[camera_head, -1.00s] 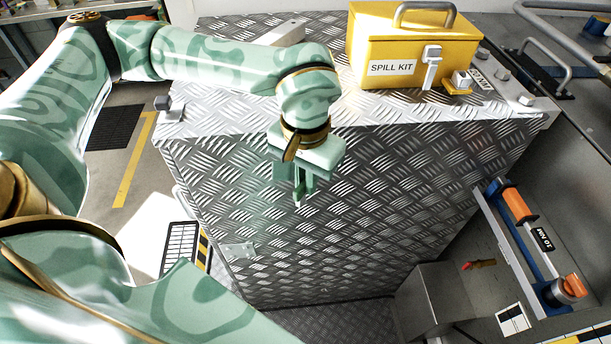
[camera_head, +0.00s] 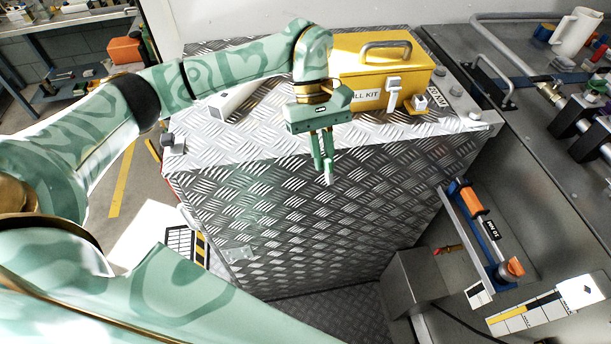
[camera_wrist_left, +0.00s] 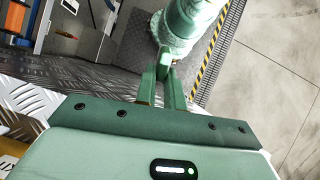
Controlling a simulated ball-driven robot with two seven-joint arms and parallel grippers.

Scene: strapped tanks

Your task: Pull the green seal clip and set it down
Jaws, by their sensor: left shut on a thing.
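My left gripper (camera_head: 325,172) is in front of the upper front face of the diamond-plate box (camera_head: 300,225), just below its top edge. Its two green fingers are close together on a small thing, taken to be the green seal clip. The clip is barely told apart from the green fingers; a small pale bit shows at their tips. In the left wrist view the closed fingers (camera_wrist_left: 163,75) point away from the camera, with my own green patterned body behind them. My right gripper is not in view.
A yellow spill kit (camera_head: 375,75) and a white block (camera_head: 232,98) stand on the box top. A blue and orange tool (camera_head: 472,205) marked 10 Nm sits at the right, above a grey metal box (camera_head: 412,285). Pipes and valves (camera_head: 590,110) lie at the far right.

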